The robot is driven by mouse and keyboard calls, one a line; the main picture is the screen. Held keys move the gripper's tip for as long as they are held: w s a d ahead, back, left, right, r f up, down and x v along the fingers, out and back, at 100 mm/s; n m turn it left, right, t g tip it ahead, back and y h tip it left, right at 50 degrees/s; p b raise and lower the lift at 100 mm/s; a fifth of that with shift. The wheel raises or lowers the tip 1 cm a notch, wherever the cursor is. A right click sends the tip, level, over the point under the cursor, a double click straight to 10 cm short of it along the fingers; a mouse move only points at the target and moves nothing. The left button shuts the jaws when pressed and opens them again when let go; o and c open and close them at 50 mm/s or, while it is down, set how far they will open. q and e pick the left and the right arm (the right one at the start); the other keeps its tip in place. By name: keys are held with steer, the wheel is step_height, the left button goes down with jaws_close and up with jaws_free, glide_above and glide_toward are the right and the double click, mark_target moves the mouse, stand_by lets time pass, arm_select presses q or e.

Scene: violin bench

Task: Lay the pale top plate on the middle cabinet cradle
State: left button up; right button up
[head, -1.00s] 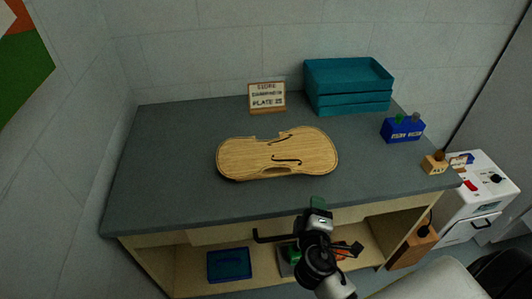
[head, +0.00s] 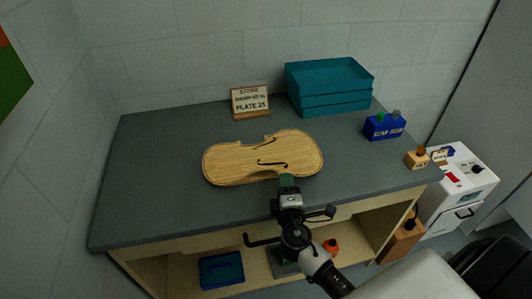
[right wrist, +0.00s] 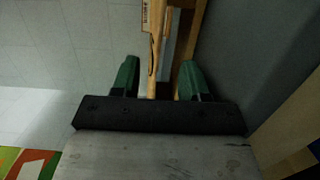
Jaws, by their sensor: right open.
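The pale top plate (head: 235,160) is a violin-shaped wooden board with two f-holes, lying flat on the dark bench top. My right gripper (head: 288,182) is at the plate's near edge, right of its middle. In the right wrist view the green fingers (right wrist: 158,80) are open, and the plate's thin edge (right wrist: 154,50) shows between them. Whether either finger touches it I cannot tell. I cannot make out the middle cabinet cradle; my arm covers part of the open cabinet (head: 262,262) under the bench. My left gripper is not in view.
A plate sign (head: 250,101) and teal stacked trays (head: 330,88) stand at the back. A blue holder (head: 384,127) and small wooden block (head: 416,159) are at right. A blue bin (head: 221,270) sits in the cabinet. The bench's left side is clear.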

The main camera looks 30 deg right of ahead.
mark_target(284, 169)
steer(key=x, duration=0.1)
steer(key=p+x, duration=0.1)
steer(key=x, duration=0.3)
steer(key=shift+d+r+p, duration=0.15)
steer(key=shift+r+p, duration=0.25)
steer(key=shift+w+d+f, duration=0.1)
steer(key=shift+w, duration=0.05)
jaws_close()
